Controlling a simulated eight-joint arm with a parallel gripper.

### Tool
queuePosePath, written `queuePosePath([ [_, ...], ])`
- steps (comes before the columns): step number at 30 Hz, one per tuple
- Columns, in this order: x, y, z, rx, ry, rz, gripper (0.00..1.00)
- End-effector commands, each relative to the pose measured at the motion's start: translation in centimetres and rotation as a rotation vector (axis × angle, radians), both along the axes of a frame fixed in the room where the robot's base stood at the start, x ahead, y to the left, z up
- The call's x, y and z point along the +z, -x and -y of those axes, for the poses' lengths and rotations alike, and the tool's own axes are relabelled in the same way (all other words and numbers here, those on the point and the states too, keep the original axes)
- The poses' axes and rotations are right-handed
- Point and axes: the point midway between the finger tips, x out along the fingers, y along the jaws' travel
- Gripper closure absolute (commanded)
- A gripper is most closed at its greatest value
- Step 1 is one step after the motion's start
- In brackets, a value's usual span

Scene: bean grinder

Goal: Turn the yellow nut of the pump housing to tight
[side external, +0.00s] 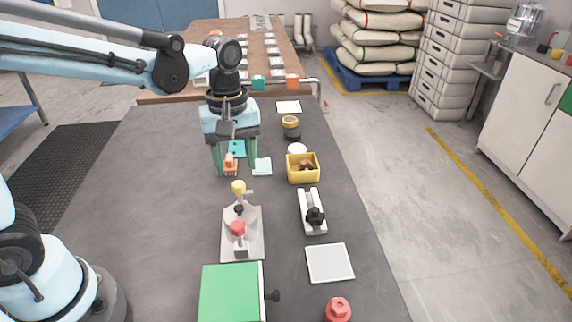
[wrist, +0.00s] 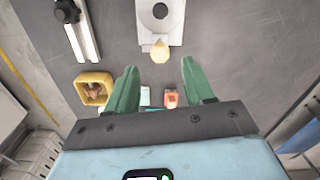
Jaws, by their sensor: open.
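The pump housing appears to be the light grey fixture (side external: 252,245) in the middle of the dark table, with a red knob (side external: 237,228) on it. The yellow nut (side external: 238,187) stands at its far end. In the wrist view the yellow nut (wrist: 160,51) shows beyond my fingertips, at the edge of the pale fixture (wrist: 176,14). My gripper (side external: 236,171) points down with its green fingers apart. In the side view it is just behind the nut; I cannot tell the exact height gap. The wrist view shows nothing held between the fingers (wrist: 160,67).
An orange-red part (side external: 231,163) lies near the fingers. A yellow bin (side external: 303,180) and a white rail with a black knob (side external: 313,213) stand to the right. A green box (side external: 230,293), white pad (side external: 330,263) and red part (side external: 338,310) are in front. The left table is clear.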

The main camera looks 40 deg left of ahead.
Motion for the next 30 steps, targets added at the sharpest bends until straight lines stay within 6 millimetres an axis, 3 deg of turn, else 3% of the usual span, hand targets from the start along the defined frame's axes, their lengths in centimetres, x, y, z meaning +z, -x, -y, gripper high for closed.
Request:
queuePosePath([
  [10, -4.1, 0.0, 0.0, 0.0, 0.0, 0.0, 0.47],
  [23, -4.9, 0.0, 0.0, -0.001, 0.0, 0.0, 0.47],
  [25, -4.9, 0.0, 0.0, -0.001, 0.0, 0.0, 0.54],
  [30, -4.8, 0.0, 0.0, -0.001, 0.0, 0.0, 0.8],
])
